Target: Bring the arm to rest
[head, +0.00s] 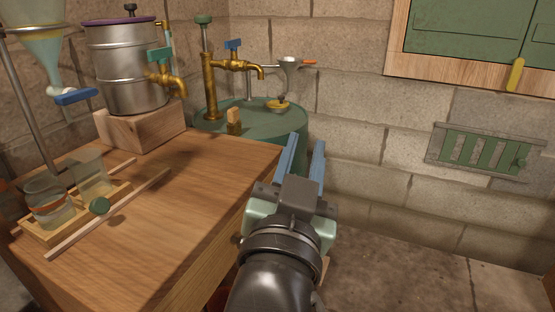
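My gripper (305,160) is in the lower middle of the head view, at the end of my arm. Its two blue fingers point away from me and stand apart, with nothing seen between them. The fingers are in front of the right edge of the wooden table (190,200) and the green drum (262,135) behind it. My gripper does not appear to hold or touch anything.
On the table are a steel pot (123,70) with a brass tap on a wooden block (142,128), and a wooden tray (128,187) with glass jars. Brass taps (210,85) rise by the drum. A green cabinet (465,30) hangs right. Floor at right is clear.

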